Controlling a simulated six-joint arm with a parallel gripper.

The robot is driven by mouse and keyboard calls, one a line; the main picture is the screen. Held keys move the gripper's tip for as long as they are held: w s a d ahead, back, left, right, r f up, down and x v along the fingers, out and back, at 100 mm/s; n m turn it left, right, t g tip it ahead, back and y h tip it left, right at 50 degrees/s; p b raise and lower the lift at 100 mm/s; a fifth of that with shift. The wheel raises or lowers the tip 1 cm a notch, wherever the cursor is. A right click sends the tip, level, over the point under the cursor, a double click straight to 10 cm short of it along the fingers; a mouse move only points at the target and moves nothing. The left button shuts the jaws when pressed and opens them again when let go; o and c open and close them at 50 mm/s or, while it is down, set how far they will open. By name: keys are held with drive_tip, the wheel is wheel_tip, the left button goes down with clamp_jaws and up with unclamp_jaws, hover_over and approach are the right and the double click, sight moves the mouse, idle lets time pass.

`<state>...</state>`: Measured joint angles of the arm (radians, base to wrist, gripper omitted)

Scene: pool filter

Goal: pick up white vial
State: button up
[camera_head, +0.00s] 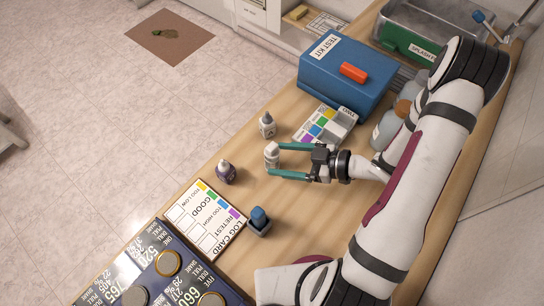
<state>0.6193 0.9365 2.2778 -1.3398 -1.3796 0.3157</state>
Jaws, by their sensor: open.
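The white vial (271,156) stands upright on the wooden bench, near its left edge. My gripper (279,161) comes in from the right, low over the bench, with its two teal fingers apart. The fingertips reach to the vial, one on its far side and one on its near side. I cannot tell whether either finger touches it. Part of the vial's lower body may be hidden by the fingers.
A colour card (318,124), a blue test kit box (340,85), a log card (203,222) and a small holder with a blue piece (259,221) surround the area. The bench edge is left.

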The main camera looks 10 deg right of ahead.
drive_tip(key=x, duration=0.6)
drive_tip(key=shift+w+a+r, duration=0.1)
drive_tip(key=shift+w+a, duration=0.05)
drive_tip(key=shift+w, duration=0.15)
clamp_jaws()
